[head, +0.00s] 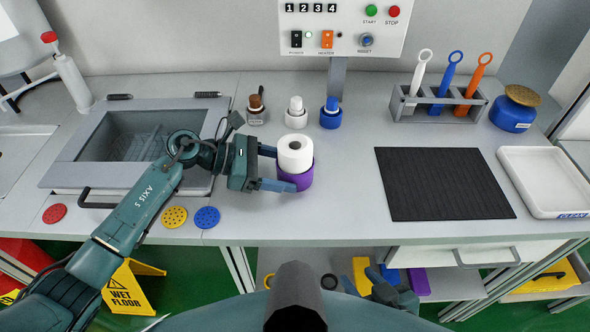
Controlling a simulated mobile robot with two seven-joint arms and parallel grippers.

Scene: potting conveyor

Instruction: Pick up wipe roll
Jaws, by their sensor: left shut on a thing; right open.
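The wipe roll (295,152) is a white roll with a dark core hole, upright in a purple holder (302,181) at the middle of the worktop. My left gripper (274,169) reaches in from the left, one finger behind and one in front of the holder. It is shut on the roll's purple holder, whose left side is partly hidden by the front finger. I cannot tell whether the holder is clear of the worktop. My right gripper (364,282) is low in front of the worktop's edge, open and empty.
Small bottles with brown, white and blue tops (331,115) stand behind the roll. A black mat (440,184) and white tray (545,180) lie right. A tool rack (440,106) stands behind. A lidded basin (130,140) is left. Worktop between roll and mat is clear.

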